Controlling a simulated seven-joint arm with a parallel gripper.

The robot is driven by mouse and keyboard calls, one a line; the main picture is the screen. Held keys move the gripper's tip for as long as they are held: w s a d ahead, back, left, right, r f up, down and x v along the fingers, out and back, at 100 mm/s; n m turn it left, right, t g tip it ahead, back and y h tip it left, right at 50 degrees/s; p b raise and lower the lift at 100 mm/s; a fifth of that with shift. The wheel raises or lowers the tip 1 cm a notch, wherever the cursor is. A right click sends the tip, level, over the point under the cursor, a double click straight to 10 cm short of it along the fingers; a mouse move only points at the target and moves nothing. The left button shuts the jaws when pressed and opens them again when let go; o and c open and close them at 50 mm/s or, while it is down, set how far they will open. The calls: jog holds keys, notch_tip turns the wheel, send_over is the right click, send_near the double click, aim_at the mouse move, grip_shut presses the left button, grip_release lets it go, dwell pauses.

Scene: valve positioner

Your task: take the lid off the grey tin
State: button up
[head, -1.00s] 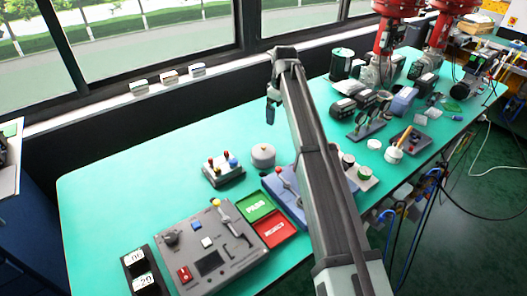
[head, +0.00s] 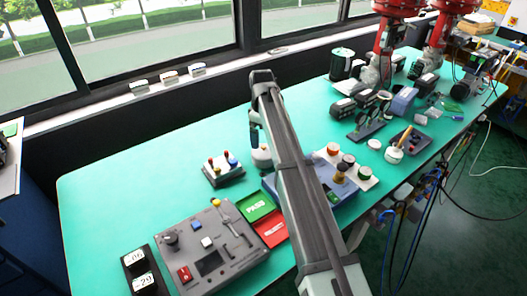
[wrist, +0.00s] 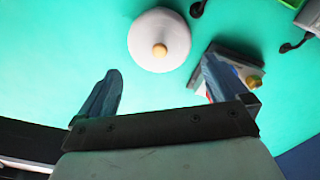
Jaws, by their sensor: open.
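The grey tin (head: 262,158) stands on the green bench, partly hidden behind my gripper in the head view. In the wrist view I look down on its round pale lid (wrist: 148,28), which has a small tan knob (wrist: 160,50) at its middle. The lid sits on the tin. My gripper (wrist: 160,78) is open and empty, its two blue-grey fingers apart. The lid is just beyond the fingertips in the wrist view. In the head view my gripper (head: 256,140) points down at the tin; I cannot tell whether it touches.
A small block with coloured knobs (head: 223,169) stands close left of the tin and lies behind one finger in the wrist view. Bench at the far left is clear.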

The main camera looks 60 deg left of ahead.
aim_at(264, 146)
jog(key=shift+w+d+f, duration=0.1)
jog(key=shift+d+f, duration=0.05)
jog(key=shift+f, duration=1.25)
jog(key=shift+d+f, duration=0.15)
jog(key=shift+f, duration=1.2)
jog(key=shift+c, duration=0.2)
jog(key=c, duration=1)
